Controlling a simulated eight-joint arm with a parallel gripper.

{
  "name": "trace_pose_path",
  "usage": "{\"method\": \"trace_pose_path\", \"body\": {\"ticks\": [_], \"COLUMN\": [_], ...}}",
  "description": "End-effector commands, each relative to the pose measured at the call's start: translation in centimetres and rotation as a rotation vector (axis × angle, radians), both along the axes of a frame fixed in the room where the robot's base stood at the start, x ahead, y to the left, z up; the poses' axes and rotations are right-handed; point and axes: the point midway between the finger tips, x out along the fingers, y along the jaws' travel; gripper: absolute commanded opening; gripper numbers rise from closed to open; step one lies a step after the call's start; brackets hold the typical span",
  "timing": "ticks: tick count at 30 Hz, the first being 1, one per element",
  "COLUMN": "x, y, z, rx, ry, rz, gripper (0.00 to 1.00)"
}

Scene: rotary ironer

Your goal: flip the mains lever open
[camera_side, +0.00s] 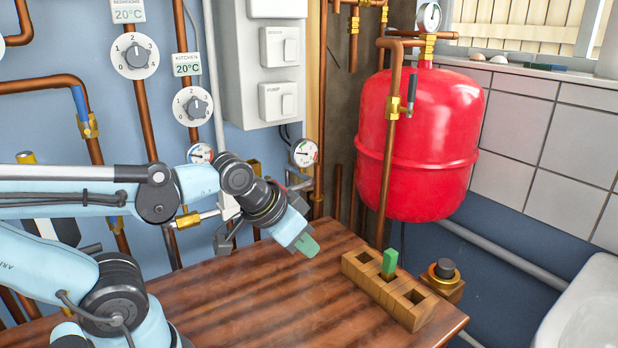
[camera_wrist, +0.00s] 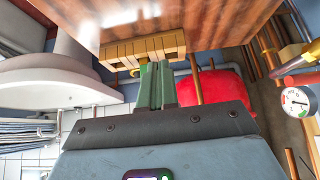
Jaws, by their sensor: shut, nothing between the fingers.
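No lever in view carries a readable mains label, so I cannot tell which is the mains lever. A dark-handled lever (camera_side: 411,88) stands upright beside the copper pipe in front of the red tank. A blue lever (camera_side: 79,103) lies along a copper pipe at the left, above a brass valve. My gripper (camera_side: 307,246) points down and right over the wooden table, left of the wooden block, with its green fingers shut and empty. The fingers also show in the wrist view (camera_wrist: 155,86). They touch no lever. My arm hides part of the pipework behind it.
A wooden block (camera_side: 409,311) with square holes holds a green peg (camera_side: 390,262) on the table (camera_side: 230,312). A dark round knob (camera_side: 445,268) sits to its right. The red tank (camera_side: 420,140) hangs behind. The table's left part is clear.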

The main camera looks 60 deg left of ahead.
Motion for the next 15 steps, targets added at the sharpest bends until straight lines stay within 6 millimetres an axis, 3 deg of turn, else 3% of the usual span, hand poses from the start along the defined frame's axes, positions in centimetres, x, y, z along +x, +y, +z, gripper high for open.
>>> {"method": "trace_pose_path", "body": {"ticks": [5,8,15], "x": [-0.9,-2.4,-8.5], "y": [2.0,4.5,10.4], "z": [1.3,3.0,8.8], "rx": [-0.038,-0.059,-0.072], "ry": [0.062,0.119,0.163], "rz": [0.198,0.427,1.091], "gripper": [0.00,0.00,0.00]}}
